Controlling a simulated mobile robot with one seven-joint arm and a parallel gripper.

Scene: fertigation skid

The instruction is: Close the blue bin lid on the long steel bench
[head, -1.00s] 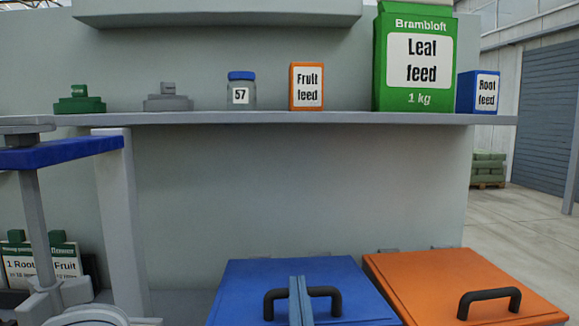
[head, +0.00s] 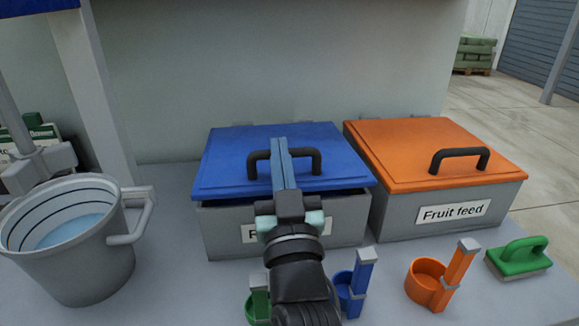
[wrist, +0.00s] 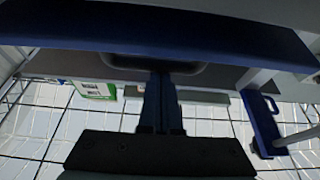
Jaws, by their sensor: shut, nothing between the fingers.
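The blue lid (head: 230,165) lies over a grey bin (head: 345,222) on the steel bench (head: 170,240). A dark gap shows between the lid's front edge and the bin, clearest at the right, so the lid looks slightly raised there. Its black handle (head: 315,160) stands up on top. My gripper (head: 279,143) is shut and empty. Its fingers overlap the handle and lid in the head view; whether they touch is unclear. In the wrist view, the gripper (wrist: 160,78) points towards a broad blue band, probably the lid.
A grey bin with a closed orange lid (head: 400,150) stands right of the blue one. A bucket of liquid (head: 75,270) stands at the left. Green, blue (head: 358,285) and orange scoops (head: 440,280) and a green-handled brush (head: 518,258) lie along the front.

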